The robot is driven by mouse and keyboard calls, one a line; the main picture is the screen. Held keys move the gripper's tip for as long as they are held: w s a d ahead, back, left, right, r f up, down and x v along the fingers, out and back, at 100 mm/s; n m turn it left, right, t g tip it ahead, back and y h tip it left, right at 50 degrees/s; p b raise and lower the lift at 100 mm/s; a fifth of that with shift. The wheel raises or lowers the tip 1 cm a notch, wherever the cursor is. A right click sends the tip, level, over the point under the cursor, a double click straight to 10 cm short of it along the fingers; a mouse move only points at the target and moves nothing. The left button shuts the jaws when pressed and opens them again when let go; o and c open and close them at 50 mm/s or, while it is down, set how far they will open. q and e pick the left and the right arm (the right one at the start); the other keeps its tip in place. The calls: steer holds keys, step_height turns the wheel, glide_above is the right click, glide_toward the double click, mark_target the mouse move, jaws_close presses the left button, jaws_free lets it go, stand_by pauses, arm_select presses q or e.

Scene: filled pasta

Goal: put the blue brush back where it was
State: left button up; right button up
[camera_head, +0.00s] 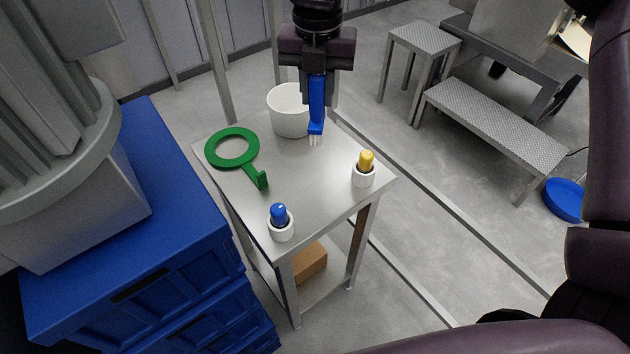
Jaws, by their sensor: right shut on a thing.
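The blue brush (316,105) hangs upright with its white bristles down, over the back part of the metal table (308,190). My right gripper (319,82) is shut on its handle from above. The brush is just right of a white tub (288,112) and partly overlaps it in the picture. I cannot tell whether the bristles touch the table top. My left gripper is not in view.
On the table are a green ring-shaped tool (231,148), a white cup with a yellow-topped item (364,170) and one with a blue-topped item (281,223). Blue crates (160,220) stand left. Benches (490,125) and a blue bowl (562,200) are right. The table's middle is clear.

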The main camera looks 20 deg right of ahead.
step_height(320, 180, down, 19)
steer(key=p, duration=0.2)
steer(key=shift+f+p, duration=0.2)
steer(key=shift+p, duration=0.1)
steer(key=shift+f, duration=0.1)
steer(key=o, duration=1)
